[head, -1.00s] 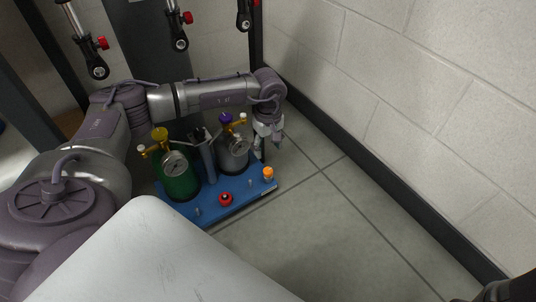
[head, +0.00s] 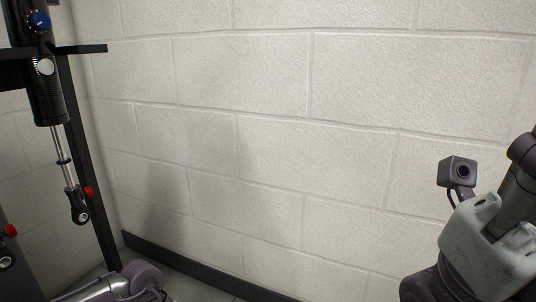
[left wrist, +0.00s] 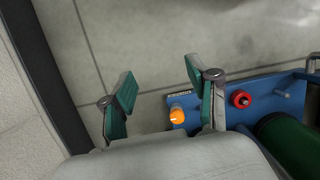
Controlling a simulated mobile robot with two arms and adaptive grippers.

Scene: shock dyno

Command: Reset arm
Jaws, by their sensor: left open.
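My left gripper (left wrist: 160,82) is open and empty in the left wrist view, its two green-padded fingers spread apart above the floor. An orange knob (left wrist: 179,115) on the corner of a blue base (left wrist: 272,88) shows between and beyond the fingers, close to the right one. I cannot tell whether that finger touches the base. In the head view only a link of my left arm (head: 130,286) shows at the bottom left; its gripper is out of that view. Part of my right arm (head: 485,245), with a small camera on it, is at the right edge; its fingers are not seen.
A red knob (left wrist: 241,99) and a green cylinder (left wrist: 285,140) are on the blue base. A black shock absorber (head: 45,90) hangs at the left by a dark frame post (head: 88,170). A block wall (head: 270,150) fills the head view, with a dark skirting (head: 200,268) below.

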